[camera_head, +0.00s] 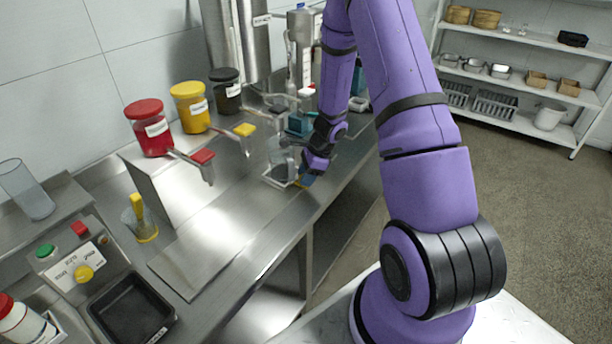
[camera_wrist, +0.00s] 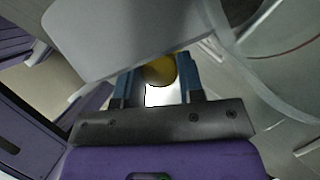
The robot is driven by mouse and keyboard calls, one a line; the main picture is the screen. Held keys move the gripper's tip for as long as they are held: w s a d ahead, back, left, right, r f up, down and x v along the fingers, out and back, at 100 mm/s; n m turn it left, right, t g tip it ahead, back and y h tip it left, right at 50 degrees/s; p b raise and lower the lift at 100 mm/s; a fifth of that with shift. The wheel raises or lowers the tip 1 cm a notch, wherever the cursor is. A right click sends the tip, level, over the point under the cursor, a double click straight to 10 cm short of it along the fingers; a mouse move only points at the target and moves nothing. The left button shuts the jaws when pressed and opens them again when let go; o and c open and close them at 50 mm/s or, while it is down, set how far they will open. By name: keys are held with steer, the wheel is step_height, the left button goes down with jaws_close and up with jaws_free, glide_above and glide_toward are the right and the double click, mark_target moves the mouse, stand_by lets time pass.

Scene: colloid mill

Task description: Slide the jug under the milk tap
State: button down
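A clear jug (camera_head: 281,157) stands on the bench, beside my gripper, partly hidden by the wrist. In the wrist view a large clear curved wall, which looks like the jug (camera_wrist: 262,75), fills the right side. My gripper (camera_head: 303,182) is low at the bench's front edge. In the wrist view its blue fingers (camera_wrist: 158,78) are apart, with a round yellow thing (camera_wrist: 159,70) between their tips; I cannot tell whether they grip it. A tall steel vessel (camera_head: 238,40) stands behind. I cannot make out which outlet is the milk tap.
Red (camera_head: 150,130), yellow (camera_head: 190,107) and black (camera_head: 226,90) lidded jars stand on a steel step with levered spouts in front. A clear beaker (camera_head: 141,226) and a control panel (camera_head: 75,265) are at the left.

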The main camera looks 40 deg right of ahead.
steer(key=w+d, duration=0.1)
steer(key=d, duration=0.3)
steer(key=w+d, duration=0.2)
steer(key=d, duration=0.3)
steer(key=w+d, duration=0.2)
steer(key=d, duration=0.2)
steer(key=shift+d+r, duration=0.1)
steer(key=shift+d, duration=0.15)
steer(key=c, duration=0.7)
jaws_free()
steer(key=shift+c, duration=0.2)
steer(key=v, duration=1)
steer(key=shift+d+r, duration=0.25)
steer(key=shift+r, duration=0.05)
steer(key=shift+s, duration=0.15)
